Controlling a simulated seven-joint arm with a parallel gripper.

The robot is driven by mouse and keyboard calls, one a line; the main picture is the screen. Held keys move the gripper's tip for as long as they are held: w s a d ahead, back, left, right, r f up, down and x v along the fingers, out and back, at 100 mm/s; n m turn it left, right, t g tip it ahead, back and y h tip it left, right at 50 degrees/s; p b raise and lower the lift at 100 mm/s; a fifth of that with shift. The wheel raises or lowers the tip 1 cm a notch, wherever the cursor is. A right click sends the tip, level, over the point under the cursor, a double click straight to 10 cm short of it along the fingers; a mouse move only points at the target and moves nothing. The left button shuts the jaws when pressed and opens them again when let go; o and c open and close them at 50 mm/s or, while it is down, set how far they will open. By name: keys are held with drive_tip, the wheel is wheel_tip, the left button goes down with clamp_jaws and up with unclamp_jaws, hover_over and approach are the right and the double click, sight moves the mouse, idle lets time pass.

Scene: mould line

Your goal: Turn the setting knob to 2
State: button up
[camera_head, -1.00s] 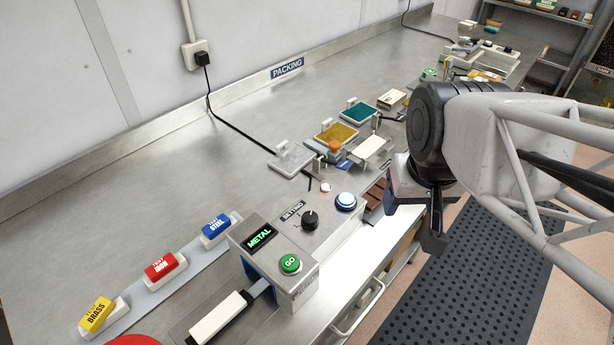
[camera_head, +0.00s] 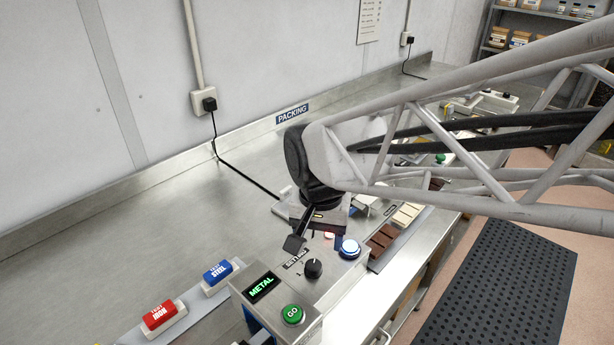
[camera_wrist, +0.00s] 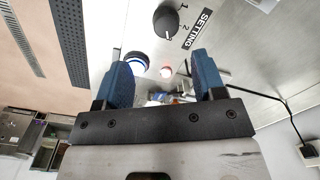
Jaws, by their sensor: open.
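The setting knob (camera_head: 313,268) is a black round knob on the top of a grey metal control box, beside a black SETTING label (camera_head: 297,257). In the wrist view the knob (camera_wrist: 166,23) is at the top, with marks 1 and 2 to its right.
A blue-white lit button (camera_head: 349,248) and a small lit lamp (camera_wrist: 166,72) are near the knob. A green GO button (camera_head: 292,314) and a METAL display (camera_head: 262,286) are on the box's front. Blue STEEL (camera_head: 218,272) and red IRON (camera_head: 159,315) blocks stand left. Bench is clear behind them.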

sight(313, 265)
drive_tip(key=shift+w+a+f, duration=0.15)
drive_tip(key=shift+a+f, duration=0.05)
drive_tip(key=shift+a, duration=0.3)
drive_tip(key=shift+f, duration=3.9)
drive_tip(key=c, duration=0.9)
